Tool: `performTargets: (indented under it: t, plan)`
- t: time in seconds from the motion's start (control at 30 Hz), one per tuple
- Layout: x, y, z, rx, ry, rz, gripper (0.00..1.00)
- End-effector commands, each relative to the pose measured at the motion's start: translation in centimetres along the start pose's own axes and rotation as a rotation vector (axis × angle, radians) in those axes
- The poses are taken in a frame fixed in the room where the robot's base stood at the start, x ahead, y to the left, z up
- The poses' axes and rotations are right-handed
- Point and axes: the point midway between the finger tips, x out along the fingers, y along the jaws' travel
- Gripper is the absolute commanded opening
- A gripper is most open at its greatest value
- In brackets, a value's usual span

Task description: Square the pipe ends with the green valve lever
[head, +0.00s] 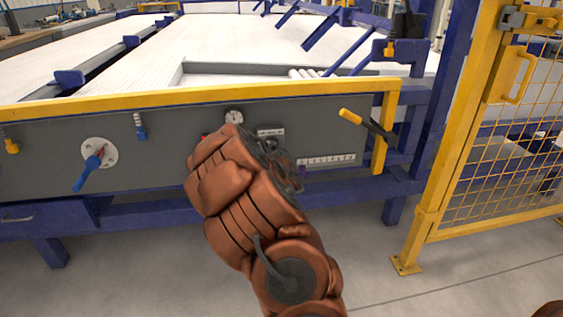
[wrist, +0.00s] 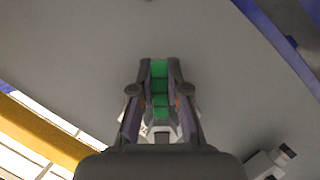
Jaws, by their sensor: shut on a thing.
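The green valve lever shows in the wrist view (wrist: 160,86), lying lengthwise between the two fingers of my gripper (wrist: 159,66). The fingers press on it from both sides. A pale fitting shows behind the lever's near end, partly covered by the fingers. In the head view my gripper (head: 276,160) is at the grey panel, below the round gauge, and my copper arm covers much of it. The green lever is hidden there.
The grey panel (head: 45,150) carries a blue lever (head: 87,174) on a white dial at left, a gauge (head: 234,117), a ruled strip (head: 327,161) and a yellow-handled lever (head: 362,123) at right. A yellow rail (head: 100,103) tops it. A yellow mesh fence (head: 500,180) stands at right.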

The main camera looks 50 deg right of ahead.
Motion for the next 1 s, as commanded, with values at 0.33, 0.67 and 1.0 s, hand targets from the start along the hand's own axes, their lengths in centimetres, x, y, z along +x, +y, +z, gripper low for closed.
performTargets:
  t: [0.33, 0.67, 1.0]
  plan:
    - [0.0, 0.24, 0.03, -0.027, -0.001, 0.012, 0.0]
    - [0.0, 0.29, 0.04, -0.026, -0.001, 0.013, 0.24]
    - [0.0, 0.12, -0.05, -0.026, 0.001, 0.01, 0.41]
